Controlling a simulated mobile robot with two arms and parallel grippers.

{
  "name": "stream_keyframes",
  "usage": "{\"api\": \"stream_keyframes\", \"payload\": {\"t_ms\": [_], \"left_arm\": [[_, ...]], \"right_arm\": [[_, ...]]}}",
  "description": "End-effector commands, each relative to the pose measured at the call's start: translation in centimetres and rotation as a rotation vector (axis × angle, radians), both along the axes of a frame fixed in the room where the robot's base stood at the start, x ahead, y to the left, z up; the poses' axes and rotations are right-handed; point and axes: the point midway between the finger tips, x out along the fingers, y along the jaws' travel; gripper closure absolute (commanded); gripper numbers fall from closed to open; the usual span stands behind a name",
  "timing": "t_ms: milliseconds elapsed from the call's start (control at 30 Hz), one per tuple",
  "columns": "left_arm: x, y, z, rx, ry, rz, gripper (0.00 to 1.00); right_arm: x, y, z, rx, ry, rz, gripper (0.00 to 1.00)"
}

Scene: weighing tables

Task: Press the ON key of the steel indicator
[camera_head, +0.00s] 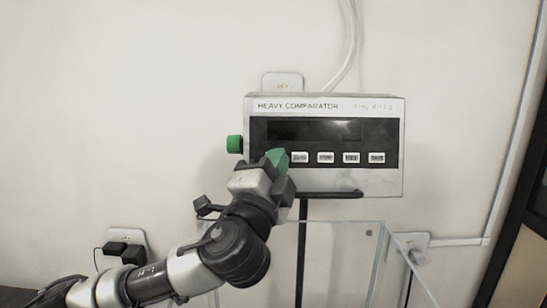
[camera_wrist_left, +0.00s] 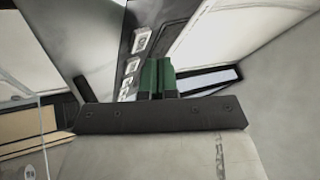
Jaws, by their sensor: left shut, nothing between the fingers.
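The steel indicator (camera_head: 395,180), marked HEAVY COMPARATOR, is a grey box with a black front panel and a dark display (camera_head: 313,130). A row of pale keys (camera_head: 325,158) runs below the display; the labels are too small to read. My left gripper (camera_head: 277,158) is shut and empty, its green fingertips in front of the left end of the key row, hiding that part of the panel. In the left wrist view the green fingers (camera_wrist_left: 157,76) point at the panel beside the keys (camera_wrist_left: 141,41). I cannot tell whether they touch. My right gripper is not in view.
The indicator is on a dark stand (camera_head: 303,250) against a pale wall. A clear, glass-like enclosure (camera_head: 345,270) stands below it. A wall socket with black plugs (camera_head: 125,250) is at lower left.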

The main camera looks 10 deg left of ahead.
Motion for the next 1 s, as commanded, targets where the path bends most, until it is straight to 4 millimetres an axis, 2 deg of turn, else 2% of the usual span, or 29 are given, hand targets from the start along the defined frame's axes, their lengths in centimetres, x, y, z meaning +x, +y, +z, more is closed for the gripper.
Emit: {"api": "stream_keyframes", "payload": {"t_ms": [600,1000], "left_arm": [[0.03,0.01,-0.03,0.000,0.000,0.000,1.00],[0.78,0.15,-0.20,0.000,0.000,0.000,1.00]], "right_arm": [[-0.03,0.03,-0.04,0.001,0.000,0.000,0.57],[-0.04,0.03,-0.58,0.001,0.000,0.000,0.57]]}}
